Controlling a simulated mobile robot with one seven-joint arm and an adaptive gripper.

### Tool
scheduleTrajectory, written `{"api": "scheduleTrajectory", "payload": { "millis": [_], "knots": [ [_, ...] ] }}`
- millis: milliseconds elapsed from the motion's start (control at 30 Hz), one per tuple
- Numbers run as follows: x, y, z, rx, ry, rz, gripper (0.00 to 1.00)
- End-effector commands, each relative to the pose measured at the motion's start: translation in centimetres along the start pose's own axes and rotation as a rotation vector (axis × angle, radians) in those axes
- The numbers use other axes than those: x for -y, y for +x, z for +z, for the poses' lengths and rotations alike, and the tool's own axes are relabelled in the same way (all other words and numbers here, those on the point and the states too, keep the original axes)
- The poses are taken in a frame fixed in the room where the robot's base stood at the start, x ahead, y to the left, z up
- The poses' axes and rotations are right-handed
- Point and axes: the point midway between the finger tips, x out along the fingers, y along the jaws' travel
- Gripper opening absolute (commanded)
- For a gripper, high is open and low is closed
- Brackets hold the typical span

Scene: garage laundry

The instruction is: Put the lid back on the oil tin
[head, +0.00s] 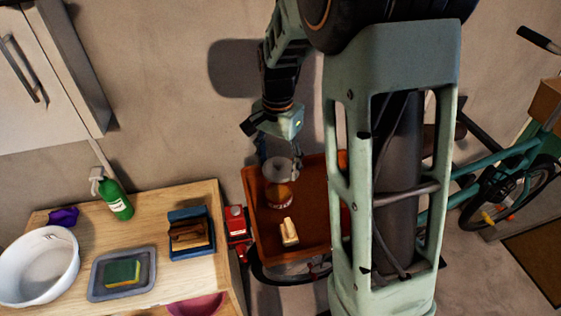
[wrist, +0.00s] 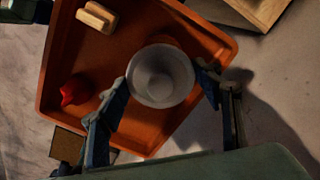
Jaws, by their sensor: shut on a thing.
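My gripper (head: 280,162) points down over the orange tray (head: 262,233). Its two fingers, seen in the wrist view (wrist: 166,88), are shut on a pale grey round lid (wrist: 160,76), one on each side. The lid also shows in the head view (head: 277,170). The oil tin (head: 279,196), amber-brown with a red band low down, stands upright in the tray just below the lid. In the wrist view the lid hides nearly all of the tin. I cannot tell whether lid and tin touch.
A pale wooden block (head: 289,232) lies in the tray near the tin. A red object (wrist: 76,90) lies in the tray too. Left is a wooden bench (head: 150,281) with a white basin (head: 40,267), a green bottle (head: 116,199) and a sponge (head: 123,273).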

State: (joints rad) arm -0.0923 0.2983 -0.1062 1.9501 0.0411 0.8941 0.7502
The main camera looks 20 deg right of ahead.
Motion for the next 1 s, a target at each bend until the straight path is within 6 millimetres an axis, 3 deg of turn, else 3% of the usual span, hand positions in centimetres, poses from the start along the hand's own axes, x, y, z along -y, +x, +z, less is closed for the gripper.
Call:
{"api": "scheduleTrajectory", "payload": {
  "millis": [267, 800, 1000],
  "knots": [
    [0.0, 0.8, 0.1, 0.0, 0.0, 0.0, 0.46],
    [0.0, 5.7, 0.1, 0.001, 0.0, 0.001, 0.46],
    [0.0, 6.5, 0.1, 0.0, 0.0, 0.0, 0.46]
  ]
}}
